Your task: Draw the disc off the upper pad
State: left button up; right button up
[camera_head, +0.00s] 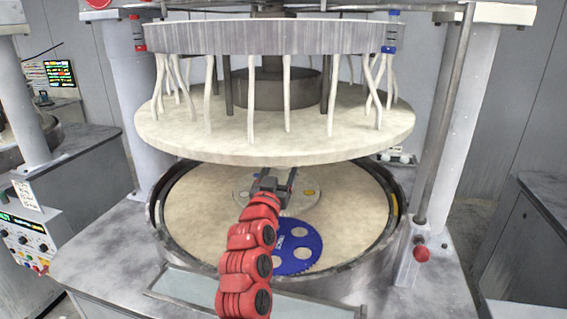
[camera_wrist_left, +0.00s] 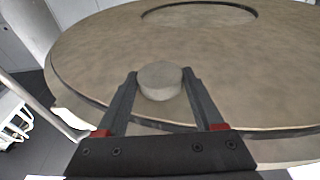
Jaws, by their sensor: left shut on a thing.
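My left gripper (camera_head: 277,180) reaches in below the front edge of this pad, over the lower platen. In the left wrist view the gripper (camera_wrist_left: 160,95) is shut on a small round grey disc (camera_wrist_left: 162,78), held between its fingertips. The disc overlaps the pad's surface in that view; I cannot tell whether they touch. In the head view I cannot make out the disc. My right gripper is not in view.
The lower platen (camera_head: 195,225) is beige inside a raised metal rim (camera_head: 160,232). A blue toothed carrier with holes (camera_head: 300,262) lies on it, beside my arm. A control panel (camera_head: 25,240) stands at left.

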pick_arm(q)
jog(key=o, duration=0.4)
jog(key=c, duration=0.9)
jog(key=shift+o, duration=0.2)
jog(key=shift+f, duration=0.1)
jog(key=shift+f+b, duration=1.7)
